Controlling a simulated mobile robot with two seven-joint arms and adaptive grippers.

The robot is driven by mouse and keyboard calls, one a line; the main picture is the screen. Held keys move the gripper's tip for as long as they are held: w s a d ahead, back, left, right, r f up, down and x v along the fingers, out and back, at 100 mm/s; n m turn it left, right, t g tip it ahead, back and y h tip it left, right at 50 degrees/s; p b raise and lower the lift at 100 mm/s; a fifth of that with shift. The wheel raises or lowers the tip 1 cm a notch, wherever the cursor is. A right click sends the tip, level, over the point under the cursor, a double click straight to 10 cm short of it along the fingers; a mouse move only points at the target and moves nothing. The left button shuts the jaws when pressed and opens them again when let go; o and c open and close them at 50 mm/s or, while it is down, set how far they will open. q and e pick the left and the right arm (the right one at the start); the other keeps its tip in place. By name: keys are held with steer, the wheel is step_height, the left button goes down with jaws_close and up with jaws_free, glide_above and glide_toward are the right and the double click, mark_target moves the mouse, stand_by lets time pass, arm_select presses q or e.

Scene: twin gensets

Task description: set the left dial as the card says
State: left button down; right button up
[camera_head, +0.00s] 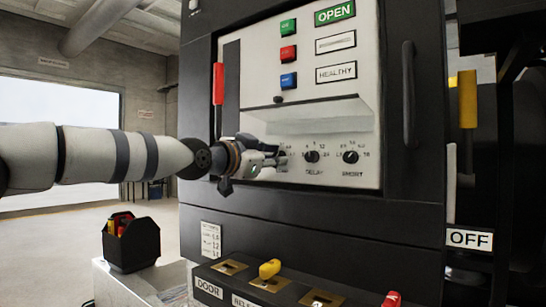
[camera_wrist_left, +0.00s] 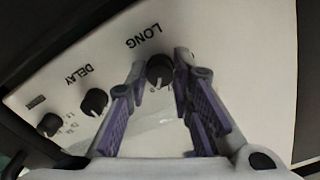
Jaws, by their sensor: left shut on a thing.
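The left dial (camera_wrist_left: 160,70) is a round black knob with a pale pointer mark, under the word LONG in the left wrist view. My left gripper (camera_head: 276,158) is shut on it, with one finger on each side of the knob. In the head view the gripper mostly hides this dial and its scale. The card (camera_head: 211,240) is a small white label with lines of text on the black cabinet, low and left of the panel. Its print is too small to read surely. My right gripper is not in view.
Below is a ledge with a yellow lever (camera_head: 269,269). A black caddy (camera_head: 131,243) stands left.

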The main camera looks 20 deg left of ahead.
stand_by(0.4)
arm_select(q)
steer(key=shift+f, duration=0.1)
steer(key=c, duration=1.4)
jaws_free()
steer(key=shift+w, duration=0.1)
steer(key=v, duration=0.7)
steer(key=shift+s, duration=0.25)
steer(key=shift+a, duration=0.1)
